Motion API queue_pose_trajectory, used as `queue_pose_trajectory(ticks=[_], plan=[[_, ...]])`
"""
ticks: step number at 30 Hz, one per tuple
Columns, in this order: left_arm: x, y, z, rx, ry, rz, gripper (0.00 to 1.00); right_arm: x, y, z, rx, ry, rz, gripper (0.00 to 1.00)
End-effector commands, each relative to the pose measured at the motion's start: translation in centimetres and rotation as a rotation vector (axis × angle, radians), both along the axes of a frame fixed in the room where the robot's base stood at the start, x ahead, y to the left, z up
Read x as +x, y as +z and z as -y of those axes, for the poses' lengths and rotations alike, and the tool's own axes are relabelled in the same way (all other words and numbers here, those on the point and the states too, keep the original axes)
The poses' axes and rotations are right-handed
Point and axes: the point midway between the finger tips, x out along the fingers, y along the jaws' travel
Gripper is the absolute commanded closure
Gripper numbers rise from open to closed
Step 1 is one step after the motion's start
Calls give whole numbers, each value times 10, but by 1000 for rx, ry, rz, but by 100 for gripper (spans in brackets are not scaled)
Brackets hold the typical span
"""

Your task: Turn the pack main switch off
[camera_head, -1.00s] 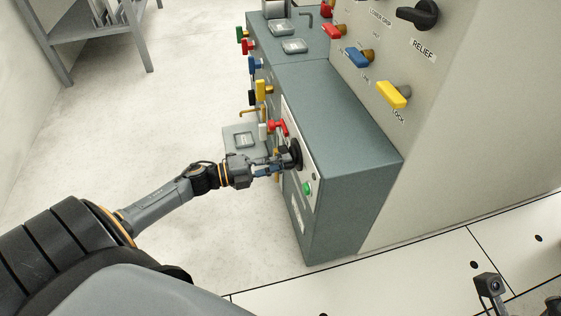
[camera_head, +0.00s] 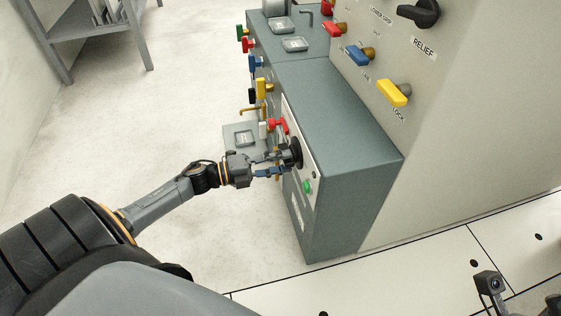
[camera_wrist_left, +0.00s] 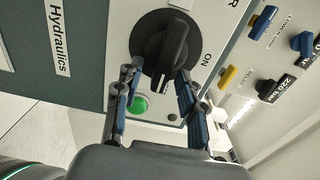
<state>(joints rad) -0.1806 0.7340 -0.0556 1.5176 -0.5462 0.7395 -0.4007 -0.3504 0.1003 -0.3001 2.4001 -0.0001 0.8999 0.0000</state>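A black rotary switch (camera_head: 294,153) is on the side face of the low grey-green cabinet (camera_head: 340,125). In the left wrist view the switch (camera_wrist_left: 163,45) is large, with a raised grip bar slanting across its round base. The word ON is printed beside it; its other labels are cut off. My left gripper (camera_head: 277,163) is in front of the switch. In the left wrist view the left gripper (camera_wrist_left: 156,80) is open, its fingertips apart on either side of the bar's near end. I cannot tell whether they touch it.
A green button (camera_head: 307,187) sits below the switch, and a red handle (camera_head: 278,125) is close above my left gripper. A taller panel carries a yellow lever (camera_head: 393,93), a blue lever (camera_head: 357,57) and a black RELIEF knob (camera_head: 419,13).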

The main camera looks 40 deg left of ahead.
Motion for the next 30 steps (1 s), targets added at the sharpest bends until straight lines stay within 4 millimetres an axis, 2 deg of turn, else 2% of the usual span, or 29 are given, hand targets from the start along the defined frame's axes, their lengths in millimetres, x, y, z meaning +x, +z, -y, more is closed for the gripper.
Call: queue_pose_trajectory(ticks=[7,21,30], plan=[[-10,-1,-9,1,2,-1,60,0,1,0,2,-1,3,60],[-80,-1,-68,1,1,-3,60,0,0,0,0,0,1,60],[-92,0,-79,1,1,1,60,0,0,0,0,0,0,60]])
